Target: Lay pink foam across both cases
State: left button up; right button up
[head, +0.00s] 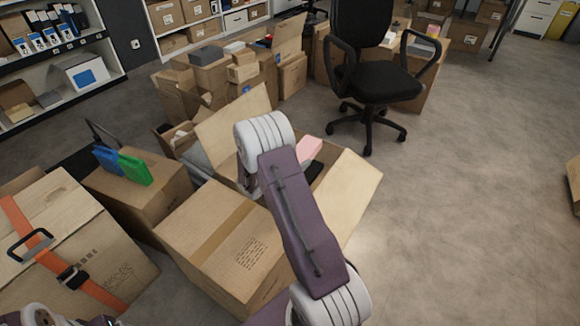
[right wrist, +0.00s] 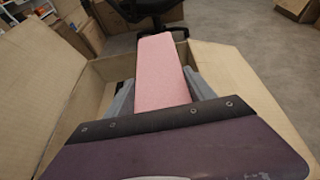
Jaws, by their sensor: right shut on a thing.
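The pink foam (right wrist: 161,75) is a long block between the two grey fingers of my right gripper (right wrist: 160,88), which is shut on it. In the head view a pink end of the foam (head: 309,150) shows just right of my right arm, over the open carton (head: 352,190). A small dark patch (head: 314,172) lies below the foam there; I cannot tell what it is. My arm hides most of the gripper and the carton's inside. I cannot make out the two cases. My left gripper is not in view.
A closed carton (head: 215,240) stands in front of the open one. At left are a carton with blue and green items (head: 125,165) and a carton with an orange strap (head: 70,250). An office chair (head: 375,85) stands behind.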

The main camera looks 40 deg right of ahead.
jog(key=shift+s+d+f+b, duration=0.15)
jog(key=shift+s+d+b, duration=0.15)
jog(key=shift+d, duration=0.35)
jog(key=shift+s+d+m, duration=0.1)
jog(key=shift+d+m, duration=0.2)
jog(key=shift+d, duration=0.05)
jog(key=shift+s+d+r, duration=0.1)
jog(key=shift+s+r, duration=0.05)
jog(key=shift+r, duration=0.1)
jog(key=shift+w+a+f+b, duration=0.25)
jog(key=shift+w+f+b, duration=1.4)
jog(key=shift+w+f, duration=0.35)
jog(key=shift+w+a+f+b, duration=0.2)
jog(key=shift+w+f+b, duration=1.4)
jog(key=shift+w+f, duration=0.35)
jog(key=shift+w+a+f+b, duration=0.25)
jog(key=shift+w+f+b, duration=1.5)
jog(key=shift+f, duration=0.4)
jog(key=o, duration=1.3)
jog(key=shift+w+r, duration=0.1)
